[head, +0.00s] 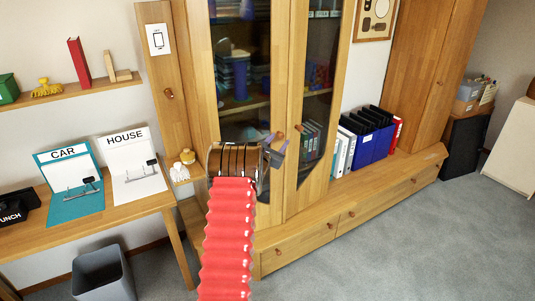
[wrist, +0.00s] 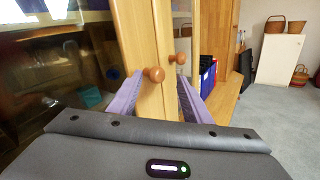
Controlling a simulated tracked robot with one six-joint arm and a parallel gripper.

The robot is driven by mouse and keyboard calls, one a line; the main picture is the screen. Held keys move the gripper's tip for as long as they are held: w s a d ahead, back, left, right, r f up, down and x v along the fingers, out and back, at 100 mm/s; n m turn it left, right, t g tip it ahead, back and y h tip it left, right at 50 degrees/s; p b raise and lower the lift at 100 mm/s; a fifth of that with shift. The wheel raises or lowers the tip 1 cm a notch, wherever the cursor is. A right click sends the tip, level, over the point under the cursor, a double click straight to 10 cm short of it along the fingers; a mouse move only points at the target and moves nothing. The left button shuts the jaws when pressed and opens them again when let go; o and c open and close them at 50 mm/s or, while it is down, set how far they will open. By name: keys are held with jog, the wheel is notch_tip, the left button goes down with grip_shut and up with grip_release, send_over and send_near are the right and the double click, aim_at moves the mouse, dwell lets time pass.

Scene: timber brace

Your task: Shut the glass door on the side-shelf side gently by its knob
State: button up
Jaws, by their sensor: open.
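The cabinet's left glass door (head: 239,75), on the side-shelf side, has a wooden stile and a round brown knob (wrist: 154,74). The right glass door (head: 318,85) stands beside it with its own knob (head: 299,128), which also shows farther back in the wrist view (wrist: 181,58). My gripper (head: 276,148) is in front of the left door's stile. In the wrist view my gripper (wrist: 160,78) is open, its two purple fingers on either side of the near knob. I cannot tell whether they touch it, or how far the left door stands ajar.
A small side shelf (head: 181,178) with a white figure is left of the cabinet. A desk (head: 130,212) with two signs stands farther left. Blue binders (head: 372,132) sit on the low drawer unit (head: 345,205) at right. The carpet at right is clear.

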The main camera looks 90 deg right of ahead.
jog(key=w+v, duration=0.1)
jog(key=v, duration=0.9)
jog(key=shift+d, duration=0.1)
dwell(0.6)
